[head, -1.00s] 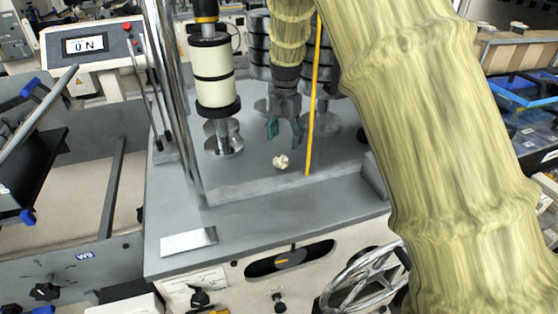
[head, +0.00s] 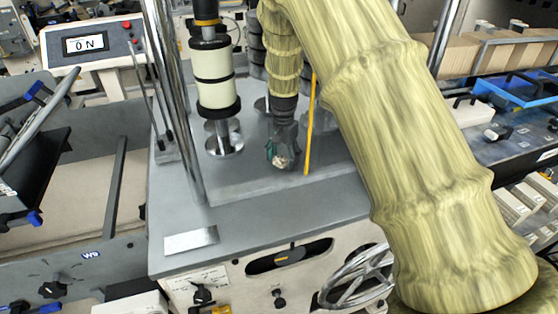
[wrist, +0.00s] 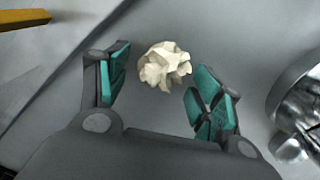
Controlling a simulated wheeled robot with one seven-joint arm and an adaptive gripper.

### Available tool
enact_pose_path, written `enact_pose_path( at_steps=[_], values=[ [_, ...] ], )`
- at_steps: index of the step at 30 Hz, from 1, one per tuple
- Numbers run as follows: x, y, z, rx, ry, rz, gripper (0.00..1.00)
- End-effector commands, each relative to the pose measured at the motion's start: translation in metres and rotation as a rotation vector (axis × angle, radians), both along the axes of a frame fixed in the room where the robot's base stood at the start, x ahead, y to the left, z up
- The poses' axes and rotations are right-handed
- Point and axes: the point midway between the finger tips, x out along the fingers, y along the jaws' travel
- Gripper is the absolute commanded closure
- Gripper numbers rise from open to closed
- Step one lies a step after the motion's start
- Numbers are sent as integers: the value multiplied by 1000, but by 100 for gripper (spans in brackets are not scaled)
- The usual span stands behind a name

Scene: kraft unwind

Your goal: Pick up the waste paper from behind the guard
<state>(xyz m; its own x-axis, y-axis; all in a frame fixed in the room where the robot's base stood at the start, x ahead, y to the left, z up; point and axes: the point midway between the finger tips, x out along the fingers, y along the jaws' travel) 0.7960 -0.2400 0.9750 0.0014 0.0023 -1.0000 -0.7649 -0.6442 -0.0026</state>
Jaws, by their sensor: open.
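The waste paper (wrist: 164,66) is a crumpled cream-white ball on the grey machine top. In the wrist view it lies between and slightly beyond the tips of my gripper (wrist: 155,90). The teal-padded fingers are open, with a gap on each side of the paper. In the head view my gripper (head: 283,158) points down at the paper (head: 281,162), which is partly hidden by the fingers. The guard seems to be the clear panel marked by a yellow edge (head: 311,125); its extent is hard to see.
A white-and-black roller post (head: 214,85) stands left of my gripper, with a round metal base (wrist: 300,105) near the right finger. A chrome post (head: 175,100) rises further left. The yellow bar (wrist: 22,19) is close on the other side.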

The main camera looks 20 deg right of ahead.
Motion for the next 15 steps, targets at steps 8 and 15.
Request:
enact_pose_path(
  at_steps=[8,15],
  values=[
    [0,0,0,1,-1,0,50],
    [0,0,0,1,-1,0,69]
  ],
)
